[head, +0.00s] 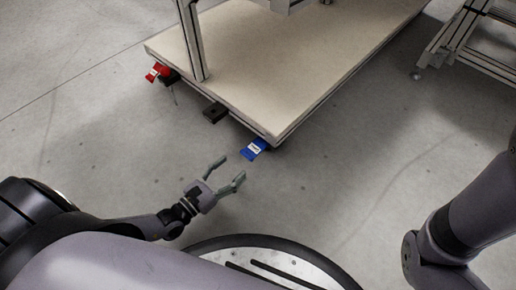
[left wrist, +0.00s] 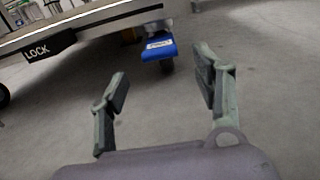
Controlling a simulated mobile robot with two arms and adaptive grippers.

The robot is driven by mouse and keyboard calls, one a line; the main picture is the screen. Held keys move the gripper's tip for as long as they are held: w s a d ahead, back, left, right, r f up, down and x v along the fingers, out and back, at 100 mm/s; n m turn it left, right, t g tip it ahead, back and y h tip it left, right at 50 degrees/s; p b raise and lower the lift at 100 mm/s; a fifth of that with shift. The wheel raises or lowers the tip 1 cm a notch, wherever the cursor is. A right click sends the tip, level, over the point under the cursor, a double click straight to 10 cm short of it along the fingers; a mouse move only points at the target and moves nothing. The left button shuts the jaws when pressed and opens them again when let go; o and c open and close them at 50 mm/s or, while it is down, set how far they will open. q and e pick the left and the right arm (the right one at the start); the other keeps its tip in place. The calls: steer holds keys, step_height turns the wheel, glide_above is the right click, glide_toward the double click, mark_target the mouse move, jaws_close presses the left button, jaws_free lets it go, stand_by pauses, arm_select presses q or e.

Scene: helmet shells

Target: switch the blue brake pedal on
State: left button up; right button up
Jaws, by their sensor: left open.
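The blue brake pedal (head: 253,149) sticks out under the near corner of a wheeled cart and has a white label on top. It also shows in the left wrist view (left wrist: 158,51), at the upper middle, beyond and between my fingers. My left gripper (head: 229,170) is open and empty, a short way in front of the pedal and slightly left of it, not touching it. In the left wrist view its two fingers (left wrist: 163,85) stand wide apart. My right gripper is out of view; only part of my right arm shows at the right edge.
The cart has a beige deck (head: 270,70) and a metal upright (head: 191,40). A red pedal (head: 158,72) is at its far left corner. A black block (head: 214,112) sits under its near edge, and a LOCK label shows in the left wrist view (left wrist: 37,51). The grey floor (head: 340,190) right of the pedal is clear.

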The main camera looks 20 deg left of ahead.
mark_target(258, 145)
arm_select(q)
steer(key=b+x, duration=0.4)
steer(key=x, duration=0.7)
steer(key=shift+w+f, duration=0.2)
steer(key=shift+w, duration=0.1)
steer(key=shift+w+d+r+b, duration=0.1)
steer(key=shift+w+d+b, duration=0.15)
steer(key=shift+w, duration=0.25)
steer(key=shift+c, duration=0.5)
steer(key=c, duration=1.3)
jaws_close()
steer(key=shift+s+d, duration=0.15)
